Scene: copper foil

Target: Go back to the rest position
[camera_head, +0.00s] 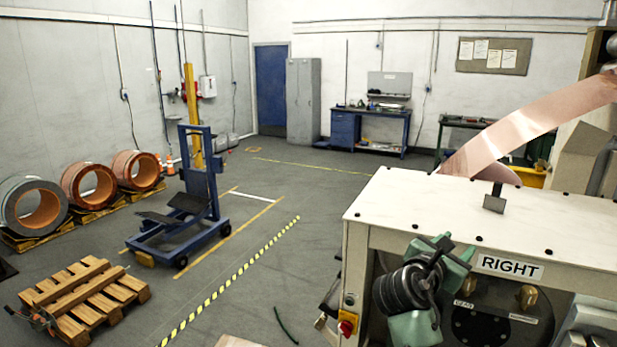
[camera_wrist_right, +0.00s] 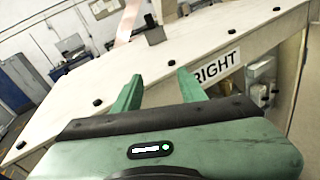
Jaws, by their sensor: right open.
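My right gripper (camera_head: 448,247) is in front of the near side of the white-topped machine (camera_head: 400,205), left of its RIGHT label (camera_head: 510,267). In the right wrist view its two green fingers (camera_wrist_right: 160,88) are spread apart with nothing between them. The machine top (camera_wrist_right: 140,70) lies beyond them; I cannot tell whether they touch it. A copper foil strip (camera_head: 535,125) slopes down from the upper right to behind the machine top. My left gripper is not in view.
A blue lift cart (camera_head: 197,170) and a wooden pallet (camera_head: 85,300) stand on the floor at left. Copper coils (camera_head: 88,186) line the left wall. A red-and-yellow switch (camera_head: 347,325) is on the machine's near corner. The middle of the floor is open.

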